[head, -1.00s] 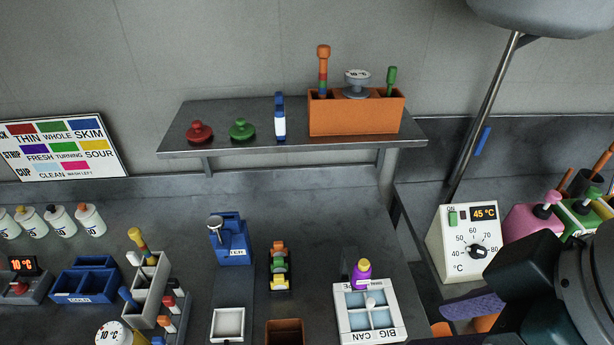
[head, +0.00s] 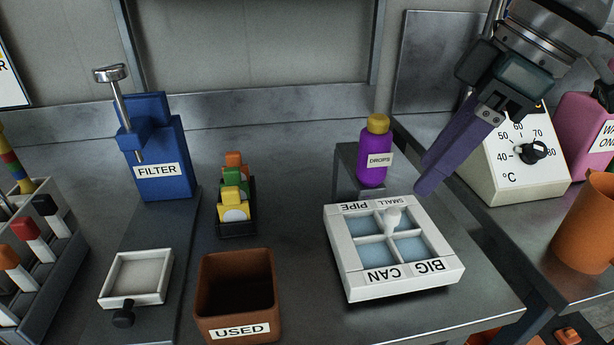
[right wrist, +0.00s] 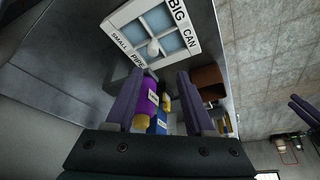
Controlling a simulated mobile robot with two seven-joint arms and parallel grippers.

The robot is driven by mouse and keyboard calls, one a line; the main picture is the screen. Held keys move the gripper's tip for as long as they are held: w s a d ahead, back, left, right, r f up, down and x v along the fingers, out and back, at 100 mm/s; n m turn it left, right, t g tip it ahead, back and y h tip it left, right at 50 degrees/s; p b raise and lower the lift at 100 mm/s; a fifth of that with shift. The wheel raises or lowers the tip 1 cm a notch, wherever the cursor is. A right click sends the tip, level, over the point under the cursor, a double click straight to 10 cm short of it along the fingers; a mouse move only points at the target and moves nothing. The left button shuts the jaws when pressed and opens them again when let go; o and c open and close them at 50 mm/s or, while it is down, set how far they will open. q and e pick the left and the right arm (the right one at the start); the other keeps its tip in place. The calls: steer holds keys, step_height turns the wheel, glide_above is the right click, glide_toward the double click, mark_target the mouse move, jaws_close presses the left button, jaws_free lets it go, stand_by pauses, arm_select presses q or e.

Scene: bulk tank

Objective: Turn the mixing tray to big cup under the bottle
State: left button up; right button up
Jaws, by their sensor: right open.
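The mixing tray (head: 395,287) is a white square with four blue-grey compartments and a small white knob (head: 393,215) in the middle. In the head view its BIG and CAN labels lie along the near edge and SMALL and PIPE along the far edge, by the bottle. The purple DROPS bottle (head: 371,160) with a gold cap stands upright on a grey stand behind the tray. My right gripper (head: 428,185) is open and empty, right of the bottle above the tray's far right corner. In the right wrist view the tray (right wrist: 118,22) lies beyond the fingers (right wrist: 157,82).
A brown USED bin (head: 238,328), a blue FILTER stand (head: 165,165) and a rack of coloured blocks (head: 235,225) stand left of the tray. A °C dial box (head: 500,180) is at right. Purple finger-like bars (right wrist: 304,110) show at the wrist view's right edge.

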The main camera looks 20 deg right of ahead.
mark_target(395, 212)
steer(key=x, duration=0.3)
steer(key=d+b+x, duration=0.1)
steer(key=x, duration=0.3)
steer(key=b+x, duration=0.1)
steer(key=x, duration=0.2)
steer(key=shift+w+d+f, duration=0.1)
steer(key=shift+w+f, duration=0.2)
steer(key=shift+f, duration=0.2)
arm_select(q)
step_height(395, 212, down, 4)
steer(key=shift+r, duration=0.1)
arm_select(e)
jaws_close()
arm_select(q)
steer(key=shift+d, duration=0.15)
stand_by(0.5)
